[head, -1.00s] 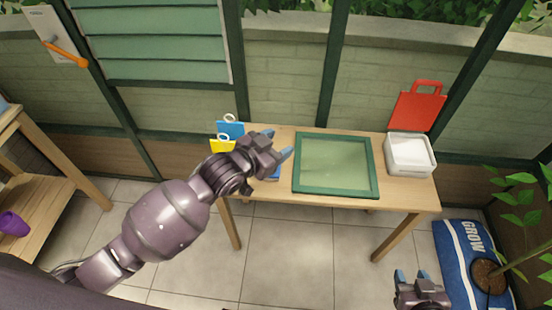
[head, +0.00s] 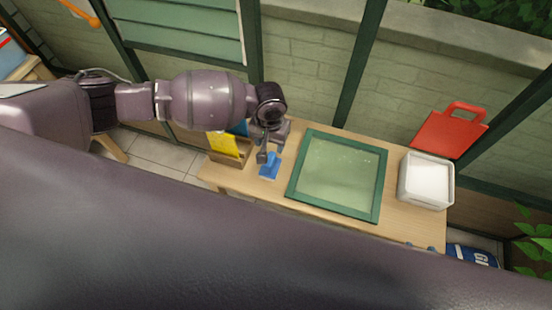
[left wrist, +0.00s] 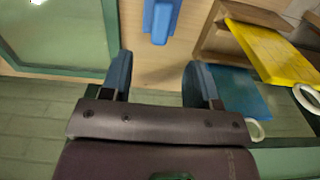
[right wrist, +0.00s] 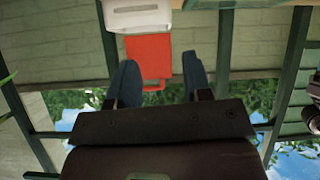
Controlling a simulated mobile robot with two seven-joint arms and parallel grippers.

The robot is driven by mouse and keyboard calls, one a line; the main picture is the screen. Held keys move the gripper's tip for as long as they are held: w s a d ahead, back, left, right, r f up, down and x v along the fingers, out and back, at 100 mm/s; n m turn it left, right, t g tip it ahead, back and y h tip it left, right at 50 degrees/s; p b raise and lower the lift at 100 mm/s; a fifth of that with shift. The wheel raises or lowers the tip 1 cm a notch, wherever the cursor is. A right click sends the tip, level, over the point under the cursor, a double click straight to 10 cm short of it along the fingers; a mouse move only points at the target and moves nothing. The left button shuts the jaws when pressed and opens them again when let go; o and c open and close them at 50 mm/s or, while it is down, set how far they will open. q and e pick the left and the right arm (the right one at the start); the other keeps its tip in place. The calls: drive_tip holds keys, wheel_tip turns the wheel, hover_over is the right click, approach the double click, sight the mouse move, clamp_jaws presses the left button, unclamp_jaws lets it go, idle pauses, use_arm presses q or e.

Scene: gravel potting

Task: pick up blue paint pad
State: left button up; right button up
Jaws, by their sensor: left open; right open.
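The blue paint pad (head: 270,165) lies on the wooden table between the wooden holder and the green-framed glass pane. In the left wrist view the pad (left wrist: 160,20) shows at the top, just beyond and between the fingertips, apart from them. My left gripper (head: 268,156) is open and empty, pointing down above the pad, and its fingers also show in the left wrist view (left wrist: 158,80). My right gripper (right wrist: 160,75) is open and empty. In the head view it is mostly hidden behind my own arm, with only bits showing at the table's front edge.
A wooden holder (head: 232,163) with a yellow card (head: 224,144) and a blue card (head: 240,128) stands left of the pad. The green-framed pane (head: 338,175) lies right of it. A white container (head: 426,181) and red board (head: 449,130) are farther right.

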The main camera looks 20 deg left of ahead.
sight(270, 159)
use_arm(q)
drive_tip(key=shift+s+a+f, duration=0.25)
drive_tip(key=shift+s+f, duration=0.15)
drive_tip(key=shift+f, duration=0.1)
wheel_tip(270, 159, down, 4)
drive_tip(key=shift+w+d+r+b, duration=0.1)
drive_tip(key=shift+w+r+b, duration=0.1)
drive_tip(key=shift+b, duration=0.35)
drive_tip(key=shift+f, duration=0.7)
wheel_tip(270, 159, down, 5)
drive_tip(key=shift+r+b, duration=0.2)
drive_tip(key=shift+b, duration=0.6)
use_arm(e)
drive_tip(key=shift+s+a+f, duration=0.1)
drive_tip(key=shift+s+f, duration=0.1)
drive_tip(key=shift+f, duration=0.35)
drive_tip(key=shift+s+a+f, duration=0.1)
drive_tip(key=shift+s+f, duration=0.05)
drive_tip(key=shift+f, duration=0.4)
use_arm(q)
drive_tip(key=c, duration=1)
